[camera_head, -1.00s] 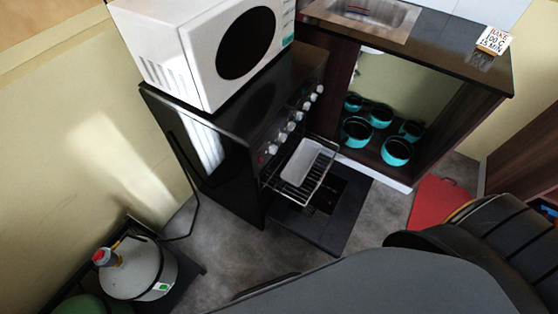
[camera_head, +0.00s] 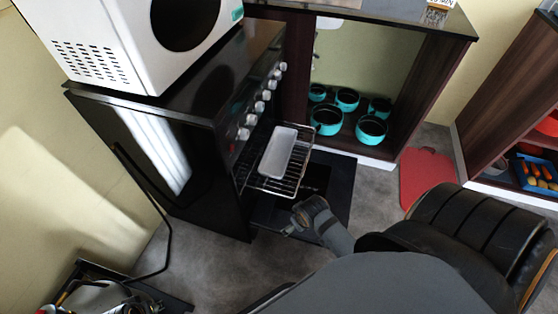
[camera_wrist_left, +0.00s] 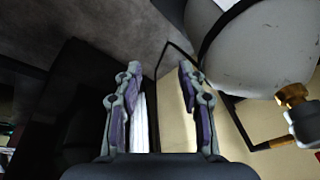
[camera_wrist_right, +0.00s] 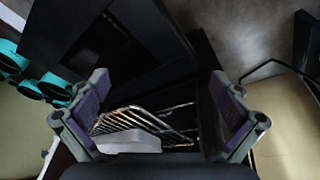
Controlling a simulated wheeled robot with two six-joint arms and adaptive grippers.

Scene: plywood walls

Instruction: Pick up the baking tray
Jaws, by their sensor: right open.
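The baking tray (camera_head: 278,151) is a pale, shallow rectangular pan. It lies on the wire rack (camera_head: 292,180) that sticks out of the open oven. My right gripper (camera_head: 298,220) is open and empty, just in front of the rack and apart from the tray. In the right wrist view, the tray (camera_wrist_right: 128,141) and rack show beyond and below the spread fingers (camera_wrist_right: 160,88), nearer the left finger. My left gripper (camera_wrist_left: 160,72) is open and empty in its wrist view, facing the floor and wall beside the stove. I cannot make it out surely in the head view.
The black stove (camera_head: 190,130) carries a white microwave (camera_head: 125,45). The oven door (camera_head: 335,175) is lowered below the rack. A cabinet holds several teal pots (camera_head: 327,119). A gas cylinder (camera_wrist_left: 255,50) stands near my left gripper. A red board (camera_head: 427,178) lies on the floor at right.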

